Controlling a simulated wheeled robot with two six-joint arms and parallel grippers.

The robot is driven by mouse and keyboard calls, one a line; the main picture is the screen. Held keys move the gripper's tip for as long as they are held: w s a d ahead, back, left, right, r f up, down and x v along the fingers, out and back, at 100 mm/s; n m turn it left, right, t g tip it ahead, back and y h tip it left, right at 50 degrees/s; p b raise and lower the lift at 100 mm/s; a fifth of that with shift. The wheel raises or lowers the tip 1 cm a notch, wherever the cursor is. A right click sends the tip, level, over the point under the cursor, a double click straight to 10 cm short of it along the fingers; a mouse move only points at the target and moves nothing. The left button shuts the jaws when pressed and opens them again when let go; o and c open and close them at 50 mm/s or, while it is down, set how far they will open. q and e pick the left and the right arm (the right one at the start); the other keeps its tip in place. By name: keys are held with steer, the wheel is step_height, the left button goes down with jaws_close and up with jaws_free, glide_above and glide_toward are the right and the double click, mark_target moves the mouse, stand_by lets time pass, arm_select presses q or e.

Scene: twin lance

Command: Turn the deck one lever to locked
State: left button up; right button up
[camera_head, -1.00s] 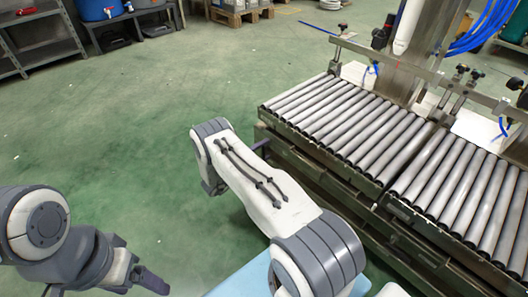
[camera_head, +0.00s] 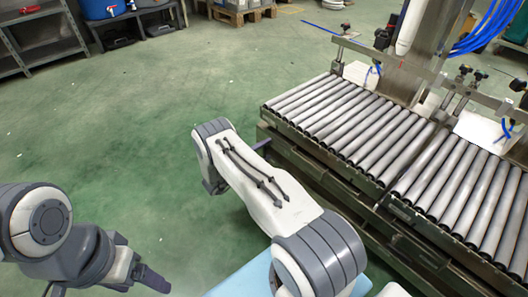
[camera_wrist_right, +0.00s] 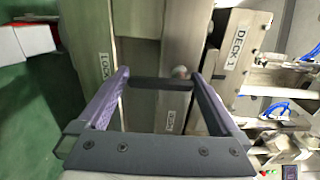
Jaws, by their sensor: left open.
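In the right wrist view my right gripper (camera_wrist_right: 160,76) is open, its two purple-padded fingers spread wide over a metal frame. A plate marked DECK 1 (camera_wrist_right: 236,45) is right of the fingers. A LOCK label (camera_wrist_right: 107,68), partly cut off, is beside the left finger. A small round knob (camera_wrist_right: 181,72), possibly the lever's end, shows close to the right fingertip; I cannot tell whether they touch. A dark crossbar lies between the fingertips; I cannot tell what it belongs to. In the head view my left gripper (camera_head: 150,280) is open at the lower left, far from the rollers.
A roller conveyor (camera_head: 350,118) fills the right side of the head view, with clamps and blue hoses behind it. Green floor on the left is clear. A grey shelf (camera_head: 35,45) stands far back. White and red boxes (camera_wrist_right: 30,40) show left in the wrist view.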

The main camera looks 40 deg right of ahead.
steer(key=a+p, duration=0.3)
steer(key=a, duration=0.7)
steer(key=shift+s+a+p, duration=0.25)
steer(key=shift+s+p, duration=0.1)
steer(key=shift+s, duration=0.05)
